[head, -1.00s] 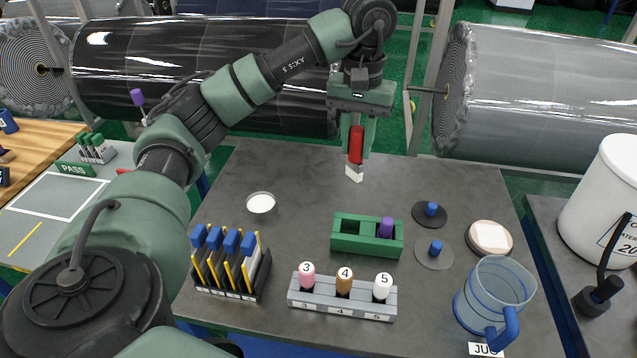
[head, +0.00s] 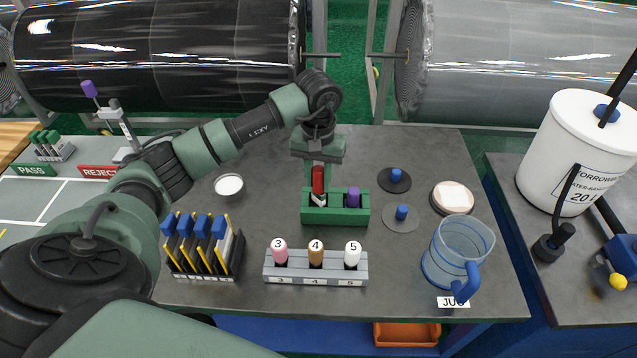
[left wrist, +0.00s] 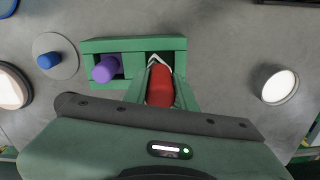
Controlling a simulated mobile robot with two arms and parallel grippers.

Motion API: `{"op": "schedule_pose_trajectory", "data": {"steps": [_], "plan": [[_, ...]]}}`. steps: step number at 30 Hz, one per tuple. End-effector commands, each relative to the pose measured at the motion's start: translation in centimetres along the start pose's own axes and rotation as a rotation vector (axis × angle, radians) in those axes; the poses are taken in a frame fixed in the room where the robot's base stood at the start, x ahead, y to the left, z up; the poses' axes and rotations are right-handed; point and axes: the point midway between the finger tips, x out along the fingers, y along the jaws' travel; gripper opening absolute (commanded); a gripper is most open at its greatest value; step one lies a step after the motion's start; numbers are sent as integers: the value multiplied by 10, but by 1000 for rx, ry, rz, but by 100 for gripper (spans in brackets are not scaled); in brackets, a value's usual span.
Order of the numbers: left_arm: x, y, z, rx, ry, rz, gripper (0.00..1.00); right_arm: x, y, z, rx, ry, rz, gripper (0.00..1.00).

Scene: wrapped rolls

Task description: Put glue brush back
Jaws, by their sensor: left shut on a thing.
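My left gripper (head: 318,182) is shut on the glue brush, which has a red handle (head: 318,179) and a pale tip (head: 319,199). It holds the brush tip-down at the left compartment of the green holder (head: 335,217). Whether the tip is inside the compartment or just above it, I cannot tell. The purple-handled tool (head: 352,196) stands in the right compartment. In the left wrist view the red handle (left wrist: 160,86) lies between the fingers, over the holder's other opening (left wrist: 160,57). My right gripper is not in view.
A grey rack (head: 315,282) with numbered pegs stands in front of the holder. A rack of blue-capped tools (head: 203,245) is at left. Blue-knobbed discs (head: 400,218), a round white-topped pad (head: 453,198) and a clear jug (head: 458,255) are at right. A white dish (head: 228,185) is at left.

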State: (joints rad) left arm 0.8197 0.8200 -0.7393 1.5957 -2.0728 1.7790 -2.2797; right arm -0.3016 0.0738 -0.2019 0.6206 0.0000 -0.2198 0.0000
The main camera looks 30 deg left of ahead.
Motion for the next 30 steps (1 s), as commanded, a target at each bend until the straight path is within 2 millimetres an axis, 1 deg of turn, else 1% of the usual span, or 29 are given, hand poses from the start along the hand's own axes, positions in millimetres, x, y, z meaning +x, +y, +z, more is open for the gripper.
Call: {"op": "schedule_pose_trajectory", "data": {"steps": [3,6,13,17,18,19,20,30], "plan": [[17,0,2,0,-7,0,0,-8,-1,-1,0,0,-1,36],[27,0,1,0,-3,0,0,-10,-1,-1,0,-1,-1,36],[28,0,0,0,-1,0,0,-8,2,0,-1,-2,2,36],[32,0,0,1,-1,0,0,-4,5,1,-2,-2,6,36],[30,0,1,1,-2,0,38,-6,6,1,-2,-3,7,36],[30,0,1,1,-2,0,46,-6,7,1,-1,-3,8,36],[30,0,1,1,-2,0,48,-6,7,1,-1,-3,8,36],[28,0,1,0,-2,0,48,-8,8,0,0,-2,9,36]]}}
